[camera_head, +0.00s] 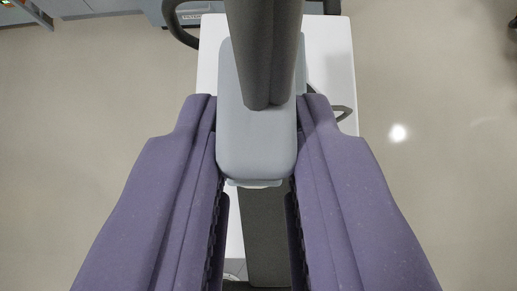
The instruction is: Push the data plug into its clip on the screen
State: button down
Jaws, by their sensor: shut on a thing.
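My gripper (256,120) shows as two purple fingers that reach up from the bottom of the view. It is shut on a pale blue-grey rounded block (256,150), which looks like the data plug. The block sits between the fingertips and extends beyond them. A dark grey ridged piece (264,55) comes in from the top and covers the middle of the block's upper part. I cannot tell whether it is joined to the block. I cannot make out the clip or the screen.
A white flat top (334,50) lies below and behind the block. A dark handle-like loop (184,34) shows at upper left, by grey equipment (105,8). A dark grey upright strip (262,235) shows between the fingers. Bare floor (80,110) lies on both sides.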

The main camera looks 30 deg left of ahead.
jog(key=shift+w+a+r, duration=0.1)
jog(key=shift+w+r, duration=0.05)
jog(key=shift+r, duration=0.1)
dwell(0.8)
jog(key=shift+s+f+b, duration=0.2)
jog(key=shift+f+b, duration=0.15)
jog(key=shift+f, duration=0.1)
dwell(0.8)
jog(key=shift+r+p, duration=0.45)
dwell(0.8)
jog(key=shift+w+f, duration=0.1)
jog(key=shift+w, duration=0.05)
dwell(0.5)
jog(key=shift+s+f+b, duration=0.4)
jog(key=shift+f+b, duration=0.1)
jog(key=shift+f, duration=0.05)
dwell(1.3)
jog(key=c, duration=0.9)
grip_release()
jog(key=shift+d, duration=0.2)
jog(key=shift+w+d, duration=0.1)
